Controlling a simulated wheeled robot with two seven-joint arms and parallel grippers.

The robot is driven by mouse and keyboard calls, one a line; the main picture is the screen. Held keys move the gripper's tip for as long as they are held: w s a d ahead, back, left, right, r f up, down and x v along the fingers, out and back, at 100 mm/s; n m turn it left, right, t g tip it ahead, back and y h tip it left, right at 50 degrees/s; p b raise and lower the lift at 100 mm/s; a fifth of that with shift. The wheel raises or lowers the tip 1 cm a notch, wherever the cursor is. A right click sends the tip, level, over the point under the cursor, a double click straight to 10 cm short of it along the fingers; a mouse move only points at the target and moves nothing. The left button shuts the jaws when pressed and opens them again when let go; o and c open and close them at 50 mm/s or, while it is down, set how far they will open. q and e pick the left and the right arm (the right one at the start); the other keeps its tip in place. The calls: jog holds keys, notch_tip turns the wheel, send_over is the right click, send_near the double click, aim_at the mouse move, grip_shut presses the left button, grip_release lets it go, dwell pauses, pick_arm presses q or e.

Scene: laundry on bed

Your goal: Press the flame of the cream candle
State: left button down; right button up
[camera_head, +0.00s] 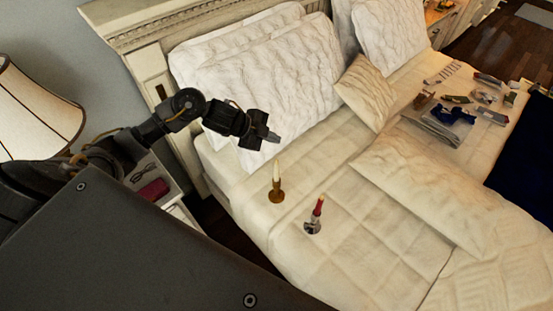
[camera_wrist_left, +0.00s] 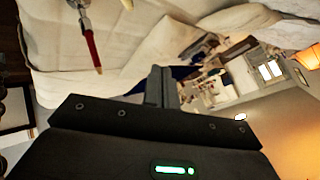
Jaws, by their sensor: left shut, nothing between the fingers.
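The cream candle (camera_head: 277,174) stands upright in a brass-coloured holder (camera_head: 277,194) on the bed in the head view. Its flame is too small to make out clearly. A red candle (camera_head: 319,207) stands in a silvery holder (camera_head: 313,227) to its right and nearer to me; it also shows in the left wrist view (camera_wrist_left: 92,48). My left gripper (camera_head: 272,137) is shut and empty, above the cream candle in the picture and apart from it. Its closed fingers show in the left wrist view (camera_wrist_left: 161,88). My right gripper is out of view.
White pillows (camera_head: 270,75) lean on the headboard (camera_head: 152,62) behind my left gripper. A tan cushion (camera_head: 365,93) lies to the right. Folded clothes and small items (camera_head: 455,112) lie farther right. A nightstand (camera_head: 178,205) and lamp (camera_head: 35,108) are left.

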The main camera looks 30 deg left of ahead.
pick_arm(q)
jog(key=b, duration=0.3)
send_over(277, 161)
jog(key=a, duration=0.1)
notch_tip(277, 161, down, 6)
jog(key=shift+s+a+f, duration=0.1)
jog(key=shift+s+f, duration=0.1)
jog(key=shift+f, duration=0.45)
jog(key=shift+f+b, duration=0.15)
jog(key=shift+b, duration=0.2)
dwell(1.0)
jog(key=shift+f, duration=0.3)
jog(key=shift+f+b, duration=0.4)
jog(key=shift+f, duration=0.05)
dwell(0.6)
jog(key=shift+r, duration=0.1)
jog(key=shift+r+p, duration=0.8)
jog(key=shift+p, duration=0.15)
